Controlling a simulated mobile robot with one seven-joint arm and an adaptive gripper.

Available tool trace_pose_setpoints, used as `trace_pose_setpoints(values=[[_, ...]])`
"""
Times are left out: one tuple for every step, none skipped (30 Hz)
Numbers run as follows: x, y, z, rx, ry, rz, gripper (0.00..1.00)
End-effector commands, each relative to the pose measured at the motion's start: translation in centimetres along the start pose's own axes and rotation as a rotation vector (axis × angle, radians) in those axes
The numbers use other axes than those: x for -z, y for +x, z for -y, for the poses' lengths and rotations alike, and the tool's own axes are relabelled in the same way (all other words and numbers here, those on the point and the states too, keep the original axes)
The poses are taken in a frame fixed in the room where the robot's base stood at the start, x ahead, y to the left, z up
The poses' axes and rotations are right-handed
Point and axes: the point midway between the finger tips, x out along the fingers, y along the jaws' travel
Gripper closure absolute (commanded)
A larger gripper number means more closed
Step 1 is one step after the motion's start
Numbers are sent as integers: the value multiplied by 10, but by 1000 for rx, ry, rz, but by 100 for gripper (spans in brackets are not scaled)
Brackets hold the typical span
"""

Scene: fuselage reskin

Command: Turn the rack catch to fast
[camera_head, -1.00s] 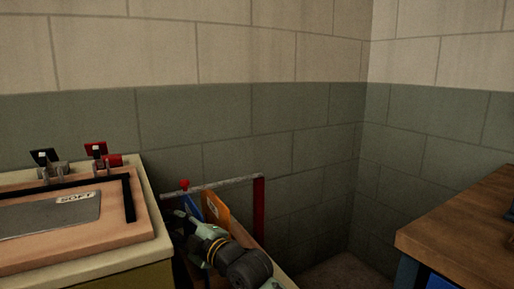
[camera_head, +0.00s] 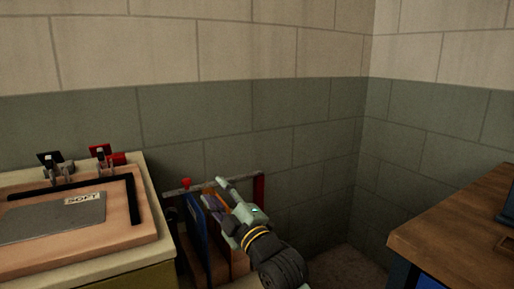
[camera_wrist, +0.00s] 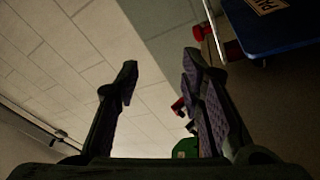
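The rack (camera_head: 258,187) has red end posts and a grey bar along its top. A small red knob (camera_head: 187,183) stands at the bar's left end; it may be the catch, but its setting is not readable. My gripper (camera_head: 215,193) is over the rack near the bar, right of the knob. In the wrist view my gripper (camera_wrist: 160,82) is open, its two fingers spread with nothing between them. A red knob-like part (camera_wrist: 201,32) shows above the right finger there, beside the thin bar. No contact shows.
A blue panel (camera_head: 197,232) and an orange panel (camera_head: 238,262) stand in the rack; a blue labelled panel (camera_wrist: 280,25) shows in the wrist view. Left is a bench with a "SOFT" plate (camera_head: 50,220) and clamps (camera_head: 105,160). Right is a wooden table (camera_head: 460,225).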

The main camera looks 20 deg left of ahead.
Motion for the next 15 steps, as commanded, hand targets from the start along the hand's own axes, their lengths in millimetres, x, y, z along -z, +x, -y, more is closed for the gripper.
trace_pose_setpoints(values=[[-1,2,-11,-37,-10,10,64],[-2,2,-17,-63,-18,17,64],[-4,3,-26,-98,-30,28,64],[-5,3,-32,-124,-40,35,64],[-6,3,-38,-148,-49,43,64],[-7,2,-46,-181,-63,53,64],[-9,1,-52,-205,-74,61,64],[-10,1,-57,-228,-84,68,64],[-11,0,-64,-261,-99,78,64],[-12,-1,-70,-286,-112,88,64],[-13,-2,-76,-311,-126,96,64],[-14,-4,-82,-342,-145,107,64],[-15,-6,-87,-365,-159,116,64],[-15,-7,-91,-387,-173,124,64],[-16,-9,-97,-414,-194,135,64]])
